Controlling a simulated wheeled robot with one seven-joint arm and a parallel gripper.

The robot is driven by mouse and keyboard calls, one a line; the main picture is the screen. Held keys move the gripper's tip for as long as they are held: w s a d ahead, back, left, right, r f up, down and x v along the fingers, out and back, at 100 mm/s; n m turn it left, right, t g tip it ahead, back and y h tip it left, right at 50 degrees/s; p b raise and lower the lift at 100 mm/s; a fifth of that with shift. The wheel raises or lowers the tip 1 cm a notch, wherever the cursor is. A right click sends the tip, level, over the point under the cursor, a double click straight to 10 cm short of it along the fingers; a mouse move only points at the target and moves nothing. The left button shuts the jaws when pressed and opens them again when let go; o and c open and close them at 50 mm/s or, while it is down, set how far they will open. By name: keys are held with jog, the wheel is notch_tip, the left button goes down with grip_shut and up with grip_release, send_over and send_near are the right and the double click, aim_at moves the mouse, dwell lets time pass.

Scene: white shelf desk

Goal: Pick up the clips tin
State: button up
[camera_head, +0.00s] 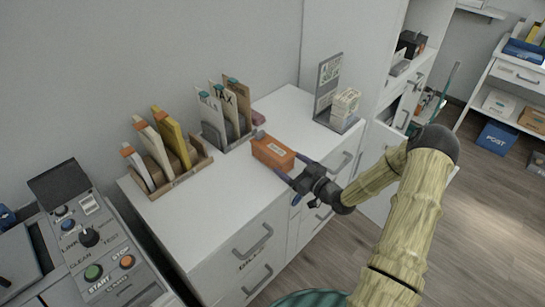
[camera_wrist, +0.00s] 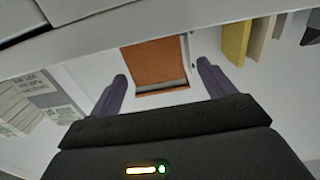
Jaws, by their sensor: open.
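The clips tin is most likely the orange box (camera_head: 272,153) with a small pale label on its front, on the white desk top. The label is too small to read surely. My gripper (camera_head: 292,168) is at the tin's front right side, low over the desk edge, with its purple fingers apart. In the wrist view the orange tin (camera_wrist: 155,62) shows ahead, between the lines of the two open fingers (camera_wrist: 161,72). Nothing is held. I cannot tell whether a finger touches the tin.
Behind the tin stands a grey sorter (camera_head: 229,143) with cards. A wooden file holder (camera_head: 172,181) is at left. A grey stand with a stack of cards (camera_head: 345,105) is at right. A control panel (camera_head: 90,240) is at lower left. Bare desk lies left of the tin.

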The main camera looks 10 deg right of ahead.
aim_at(279, 155)
jog(key=shift+w+a, duration=0.1)
jog(key=shift+w, duration=0.1)
jog(key=shift+w+a, duration=0.1)
jog(key=x, duration=0.5)
jog(key=shift+r, duration=0.15)
dwell(0.4)
jog(key=c, duration=1.1)
jog(key=shift+r, duration=0.1)
notch_tip(279, 155, up, 10)
jog(key=shift+f+p, duration=0.1)
jog(key=shift+p, duration=0.35)
jog(key=shift+c, duration=0.2)
